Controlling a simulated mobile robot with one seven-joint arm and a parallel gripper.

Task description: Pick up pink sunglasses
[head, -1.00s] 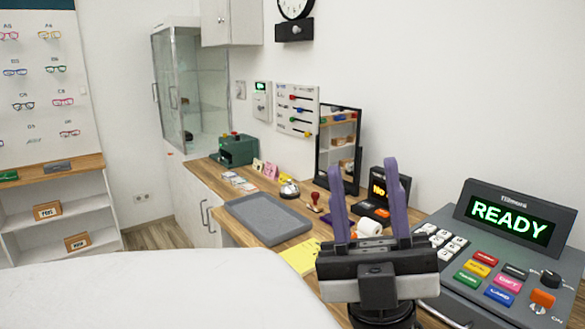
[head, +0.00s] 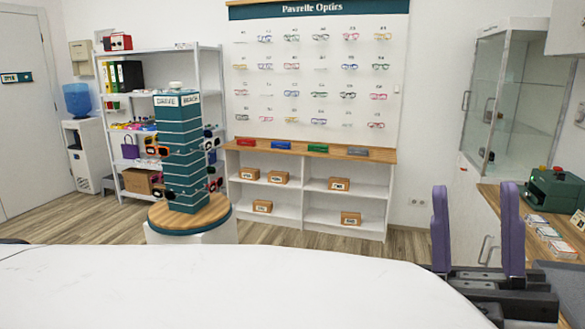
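A teal display stand (head: 182,140) marked "DRIVE" and "BEACH" stands on a round wooden base and carries several sunglasses. An orange-toned pair (head: 157,150) is on its left side and a reddish pair (head: 215,185) on its right; others look dark. They are too small to say which is pink. The wall board (head: 260,110) holds rows of glasses, including a pink-red pair (head: 379,97); I cannot tell whether those are sunglasses. My gripper (head: 475,188) has two purple fingers standing apart with nothing between them. It is at the lower right, far from the stand and board.
A low shelf (head: 310,180) with small boxes stands under the board. A metal shelf (head: 210,70) is behind the stand. A glass cabinet (head: 515,95) and a counter with a green machine (head: 553,187) are at right. Wooden floor (head: 270,233) shows before the low shelf.

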